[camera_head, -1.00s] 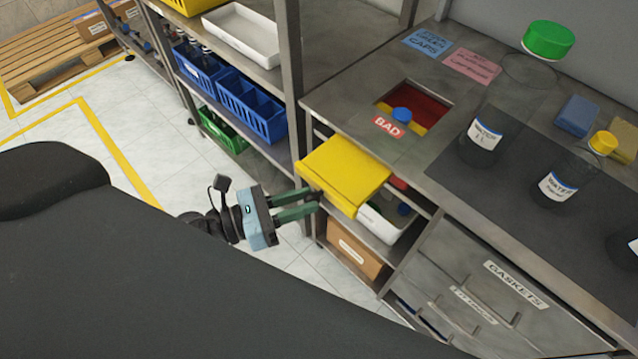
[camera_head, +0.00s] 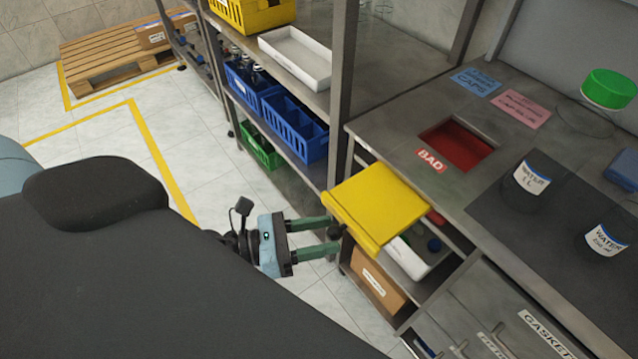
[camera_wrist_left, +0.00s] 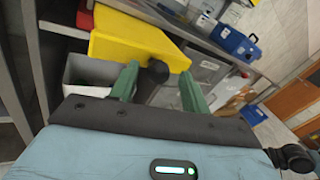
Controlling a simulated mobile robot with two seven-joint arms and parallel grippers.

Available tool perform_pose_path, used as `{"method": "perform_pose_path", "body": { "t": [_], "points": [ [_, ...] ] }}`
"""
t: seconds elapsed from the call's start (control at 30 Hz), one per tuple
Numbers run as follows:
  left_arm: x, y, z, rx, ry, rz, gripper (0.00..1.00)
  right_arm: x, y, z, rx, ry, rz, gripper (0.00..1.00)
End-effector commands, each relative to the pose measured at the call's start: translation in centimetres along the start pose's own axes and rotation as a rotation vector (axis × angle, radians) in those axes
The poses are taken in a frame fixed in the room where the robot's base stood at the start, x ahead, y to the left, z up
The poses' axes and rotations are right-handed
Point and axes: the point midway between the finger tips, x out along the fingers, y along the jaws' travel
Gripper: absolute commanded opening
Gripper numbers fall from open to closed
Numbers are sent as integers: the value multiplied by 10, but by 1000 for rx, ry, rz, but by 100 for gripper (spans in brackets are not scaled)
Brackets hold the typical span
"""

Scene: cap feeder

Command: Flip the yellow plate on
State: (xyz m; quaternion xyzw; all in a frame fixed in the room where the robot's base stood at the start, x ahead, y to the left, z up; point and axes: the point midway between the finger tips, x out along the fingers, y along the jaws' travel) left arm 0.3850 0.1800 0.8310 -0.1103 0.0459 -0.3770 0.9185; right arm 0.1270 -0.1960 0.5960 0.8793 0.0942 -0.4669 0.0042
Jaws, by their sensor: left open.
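The yellow plate (camera_head: 377,205) sticks out from the bench's left end, beside the square opening (camera_head: 458,146) marked BAD. The opening shows only red inside. A dark knob (camera_head: 335,232) is at the plate's outer edge; it also shows in the wrist view (camera_wrist_left: 153,72). My left gripper (camera_head: 332,234) is open, with its green fingers on either side of the knob. In the wrist view the fingers (camera_wrist_left: 157,84) stand apart around the knob, and the yellow plate (camera_wrist_left: 135,42) lies just beyond. Whether they touch the knob I cannot tell. My right gripper is not in view.
A white bin (camera_head: 412,262) holding a blue cap sits below the plate. A shelf post (camera_head: 342,90) and blue crates (camera_head: 293,133) stand close behind. Labelled jars (camera_head: 527,188) are on the bench. Open floor lies left of the gripper.

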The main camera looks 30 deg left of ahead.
Motion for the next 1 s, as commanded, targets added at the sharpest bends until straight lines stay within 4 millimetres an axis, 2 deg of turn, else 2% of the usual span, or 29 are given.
{"method": "perform_pose_path", "body": {
  "t": [0.17, 0.37, 0.6, 0.73, 1.0],
  "points": [
    [-11, 1, -2, -3, 2, 2, 47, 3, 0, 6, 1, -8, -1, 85],
    [-42, 0, -4, -5, 3, 3, 47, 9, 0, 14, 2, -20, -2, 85],
    [-70, 0, -2, -3, 2, 2, 47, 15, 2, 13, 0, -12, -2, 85],
    [-77, 0, -1, -1, 1, 0, 47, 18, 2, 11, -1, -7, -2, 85],
    [-78, 0, 0, 0, 0, 0, 47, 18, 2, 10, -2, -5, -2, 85]
  ]
}}
